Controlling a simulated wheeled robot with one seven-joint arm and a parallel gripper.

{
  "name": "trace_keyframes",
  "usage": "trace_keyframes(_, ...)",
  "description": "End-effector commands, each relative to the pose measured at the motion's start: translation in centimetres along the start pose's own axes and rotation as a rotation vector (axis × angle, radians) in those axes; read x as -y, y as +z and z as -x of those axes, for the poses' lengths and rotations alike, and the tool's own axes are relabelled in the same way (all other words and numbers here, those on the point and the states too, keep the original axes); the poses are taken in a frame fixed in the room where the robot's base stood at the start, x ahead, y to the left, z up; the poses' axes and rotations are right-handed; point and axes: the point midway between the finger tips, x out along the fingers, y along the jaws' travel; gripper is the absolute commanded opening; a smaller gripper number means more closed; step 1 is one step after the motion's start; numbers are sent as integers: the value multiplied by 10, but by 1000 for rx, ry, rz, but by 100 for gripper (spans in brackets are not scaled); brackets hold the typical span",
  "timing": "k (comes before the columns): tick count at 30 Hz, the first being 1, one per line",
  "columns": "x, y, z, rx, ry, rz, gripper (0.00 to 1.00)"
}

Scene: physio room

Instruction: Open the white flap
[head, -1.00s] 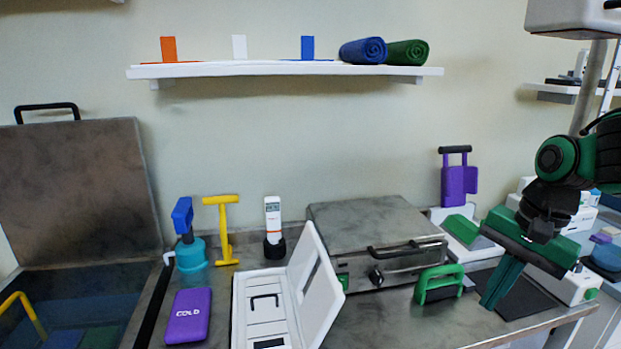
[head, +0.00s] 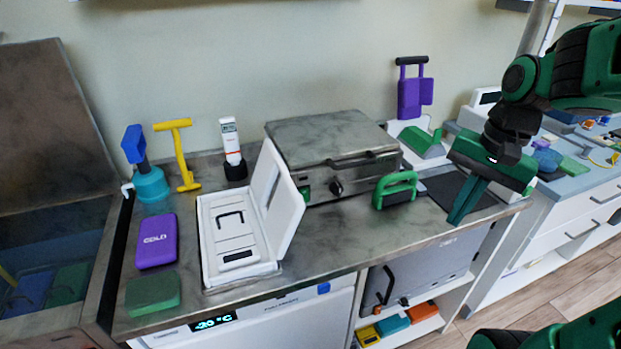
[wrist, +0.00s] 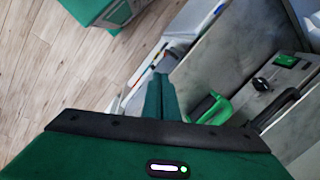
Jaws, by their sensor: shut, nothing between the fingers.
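A shallow white case (head: 209,240) sits on the metal counter, in the left half of the head view. Its white flap (head: 285,215), with an opening in it, stands raised and leaning outward along the case's right side. Inside the case is a white panel with a dark handle (head: 231,216). My gripper (head: 457,217) is shut and empty, pointing down over the right part of the counter, well to the right of the flap. In the wrist view the closed fingers (wrist: 159,85) show with nothing between them.
Between the flap and my gripper stand a metal press (head: 330,135) and a green handle (head: 396,190), which also shows in the wrist view (wrist: 210,109). A purple cold pack (head: 157,240) and green block (head: 153,293) lie left of the case. A dark mat (head: 462,190) is near my gripper.

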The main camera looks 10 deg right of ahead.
Motion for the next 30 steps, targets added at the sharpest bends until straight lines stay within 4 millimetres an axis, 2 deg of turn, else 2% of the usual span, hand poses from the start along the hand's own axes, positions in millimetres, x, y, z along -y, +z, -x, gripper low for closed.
trace_keyframes(1,19,-4,1,19,-16,-35,0)
trace_keyframes(6,85,-5,5,109,-74,-174,0)
trace_keyframes(12,151,6,12,258,-106,-335,0)
trace_keyframes(15,177,14,17,340,-106,-410,0)
trace_keyframes(21,207,27,28,468,-83,-517,0)
trace_keyframes(26,214,33,32,510,-68,-551,0)
trace_keyframes(30,216,38,25,517,-63,-556,0)
